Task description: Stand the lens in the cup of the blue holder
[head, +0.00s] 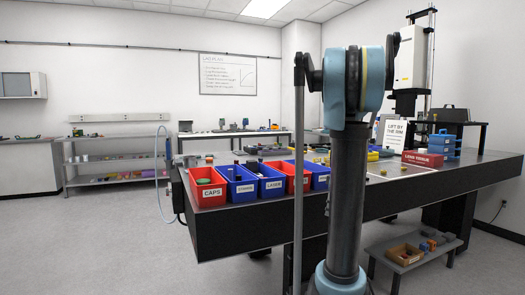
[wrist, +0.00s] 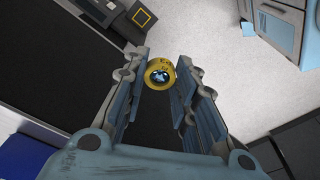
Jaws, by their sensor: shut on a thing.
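In the wrist view, my gripper (wrist: 160,80) has its two fingers on either side of a round lens with a yellow rim (wrist: 160,62). The lens sits between the fingertips, its dark, bluish glass facing the camera. The gripper is shut on it. In the head view, my arm stands in front of the bench and I cannot make out the gripper or the lens.
A long dark bench (head: 240,225) carries red and blue bins, including a red CAPS bin (head: 207,190). A red box (head: 422,159) and a blue stacked unit (head: 443,145) stand at its right. Small yellowish pieces (head: 383,172) lie on the bench top. A low stool (head: 415,255) stands below.

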